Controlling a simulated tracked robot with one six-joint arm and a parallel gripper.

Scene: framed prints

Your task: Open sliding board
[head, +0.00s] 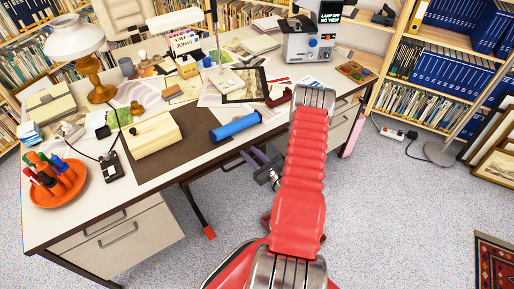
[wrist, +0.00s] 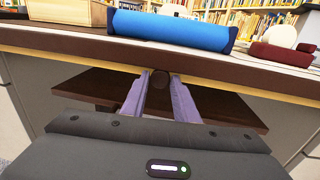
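The brown board (wrist: 232,107) shows in the wrist view below the desk's front edge. A small dark round knob (wrist: 160,78) is in front of it, at the middle. My gripper (wrist: 161,74) has its two purple fingers apart, one on each side of the knob. The gaps beside the knob are too small to tell whether the fingers touch it. In the head view my gripper (head: 256,156) is low at the desk's front edge, left of my red arm. The board and knob cannot be made out there.
The desk (head: 65,225) has drawers at the left. A blue roll (head: 235,127) lies near its front edge, right of a wooden box (head: 153,134). An orange pen tray (head: 58,183) sits at the left corner. The grey floor before the desk is largely free.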

